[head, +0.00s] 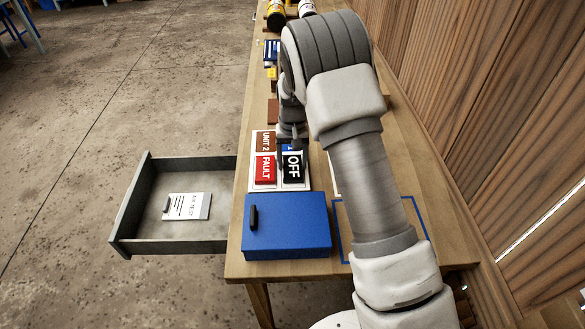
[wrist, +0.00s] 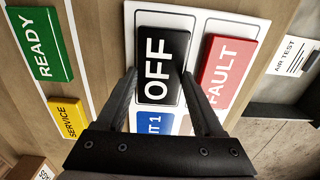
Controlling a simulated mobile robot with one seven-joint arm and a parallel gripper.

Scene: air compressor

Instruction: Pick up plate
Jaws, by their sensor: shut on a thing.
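The black OFF plate (wrist: 163,58) lies between the fingers of my gripper (wrist: 159,74) in the wrist view, and the gripper is shut on its near end. In the head view the OFF plate (head: 292,169) shows at the right column of a white board, with my gripper (head: 293,140) over its far end. I cannot tell whether it is lifted off the board. The red FAULT plate (wrist: 226,72) is beside it. A blue plate (wrist: 156,124) marked 1 is partly hidden by my gripper. A brown UNIT 2 plate (head: 264,141) sits above FAULT.
A blue box (head: 290,228) with a black handle stands at the bench's near end. An open drawer (head: 132,205) at left holds an AIR TEST card (head: 187,206). Green READY (wrist: 41,45) and yellow SERVICE (wrist: 69,118) plates lie nearby. A wooden wall (head: 480,100) borders the right.

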